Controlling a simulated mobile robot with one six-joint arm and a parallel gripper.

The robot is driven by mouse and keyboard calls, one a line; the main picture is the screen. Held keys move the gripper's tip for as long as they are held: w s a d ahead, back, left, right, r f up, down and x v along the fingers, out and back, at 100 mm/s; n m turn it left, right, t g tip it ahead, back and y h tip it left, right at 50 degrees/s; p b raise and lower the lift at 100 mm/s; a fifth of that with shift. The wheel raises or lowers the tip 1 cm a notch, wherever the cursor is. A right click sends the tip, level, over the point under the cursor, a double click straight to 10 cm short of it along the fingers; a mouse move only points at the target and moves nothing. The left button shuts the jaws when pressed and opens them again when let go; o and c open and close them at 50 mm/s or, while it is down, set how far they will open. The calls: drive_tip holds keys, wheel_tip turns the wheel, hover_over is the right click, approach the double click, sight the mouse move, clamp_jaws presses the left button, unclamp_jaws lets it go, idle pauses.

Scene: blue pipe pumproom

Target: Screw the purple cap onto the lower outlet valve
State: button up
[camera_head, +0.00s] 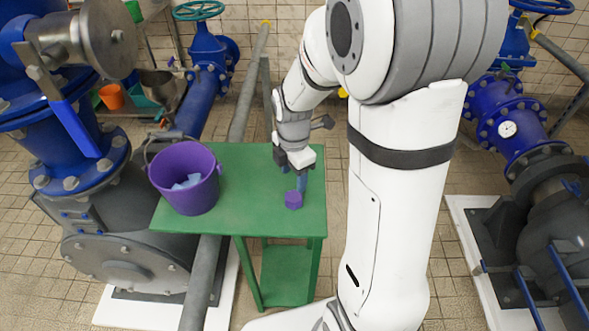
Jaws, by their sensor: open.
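A small purple cap (293,200) sits on the green table (240,212), near its right side. My gripper (293,178) points down just above the cap, with its jaws open. From this angle I cannot tell whether the fingers straddle the cap or stay above it, or whether they touch it. I cannot tell which fitting is the lower outlet valve. A blue valve with a green handwheel (198,10) stands behind the table at the upper left.
A purple bucket (183,198) with pale blue pieces inside stands on the table's left side. A grey pipe (202,285) runs close to the table's left front. Blue and dark pump bodies flank both sides (130,262), (545,195). The table's front middle is clear.

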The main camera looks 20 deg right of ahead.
sight(293, 197)
wheel_tip(293, 197, down, 10)
drive_tip(key=b, duration=0.7)
drive_tip(key=shift+s+f+b, duration=0.3)
drive_tip(key=shift+s, duration=0.05)
drive_tip(key=shift+c, duration=0.5)
drive_tip(key=shift+s, duration=0.2)
drive_tip(key=c, duration=0.7)
drive_tip(key=shift+w+r+p, duration=0.15)
drive_tip(key=shift+r+p, duration=0.65)
drive_tip(key=shift+r, duration=0.25)
drive_tip(key=shift+w+r+p, duration=0.2)
drive_tip(key=shift+r+p, duration=0.6)
drive_tip(key=shift+r, duration=0.25)
drive_tip(key=shift+w+r+p, duration=0.15)
drive_tip(key=shift+r+p, duration=0.65)
drive_tip(key=shift+r, duration=0.25)
